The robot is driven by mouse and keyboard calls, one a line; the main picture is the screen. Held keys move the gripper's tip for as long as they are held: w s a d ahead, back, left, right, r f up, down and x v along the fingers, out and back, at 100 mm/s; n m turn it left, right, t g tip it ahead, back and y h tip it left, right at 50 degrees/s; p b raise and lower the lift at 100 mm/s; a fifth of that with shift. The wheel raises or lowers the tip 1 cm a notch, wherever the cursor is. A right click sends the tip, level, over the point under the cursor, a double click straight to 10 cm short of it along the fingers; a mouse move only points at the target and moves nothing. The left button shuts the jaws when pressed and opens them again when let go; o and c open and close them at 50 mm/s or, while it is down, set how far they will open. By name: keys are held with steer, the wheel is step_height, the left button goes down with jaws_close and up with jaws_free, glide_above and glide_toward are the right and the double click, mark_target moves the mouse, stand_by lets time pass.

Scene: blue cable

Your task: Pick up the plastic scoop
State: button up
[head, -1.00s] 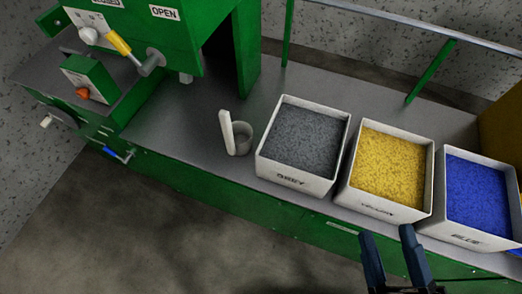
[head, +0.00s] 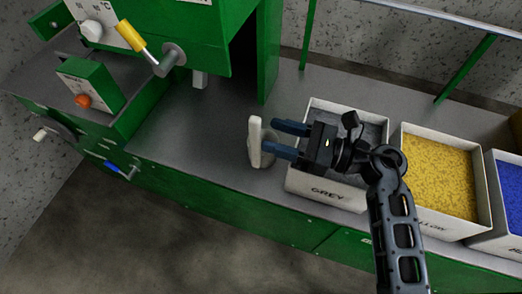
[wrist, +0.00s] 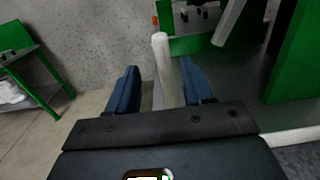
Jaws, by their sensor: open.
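The plastic scoop is whitish, with an upright handle (head: 255,140) and a round cup (head: 264,156). It stands on the grey bench top, just left of the bin marked GREY. My gripper (head: 274,138) is open, its two blue fingers pointing left at the scoop handle. In the wrist view the handle (wrist: 168,72) rises between the two open fingers (wrist: 158,88). I cannot tell whether a finger touches it. The gripper and arm cover part of the grey bin and its contents.
The grey bin (head: 330,193) is under my gripper. A yellow-filled bin (head: 440,178) and a blue-filled bin (head: 508,194) stand to the right. A green machine with a yellow-handled lever (head: 132,35) stands at the left. The bench top (head: 190,130) left of the scoop is clear.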

mark_target(261, 129)
steer(key=p+x, duration=0.1)
steer(key=x, duration=0.6)
steer(key=shift+w, duration=0.3)
steer(key=shift+a+r, duration=0.1)
jaws_close()
